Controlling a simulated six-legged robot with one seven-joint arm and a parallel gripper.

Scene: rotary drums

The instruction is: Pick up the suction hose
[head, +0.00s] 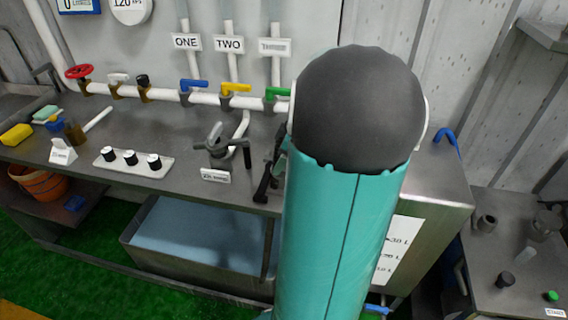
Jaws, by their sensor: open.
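No suction hose can be picked out with certainty. A short white curved tube (241,126) bends down from the pipe under the yellow valve. A grey forked fitting (214,148) stands below it on the counter, behind a small label. A blue curved piece (446,137) shows at the counter's right end; I cannot tell whether it is a hose. My gripper (268,172) shows only as dark finger-like parts at the left edge of my teal arm, over the counter and right of the fitting. It looks open, with nothing visible in it. My arm hides the rest.
The metal counter (195,188) carries a plate of black-and-white knobs (131,161), a white rod (98,119) and sponges (18,134). Blue, yellow and green valves (236,88) line the wall pipe. A tank (150,264) sits below. A lower bench (512,262) stands right.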

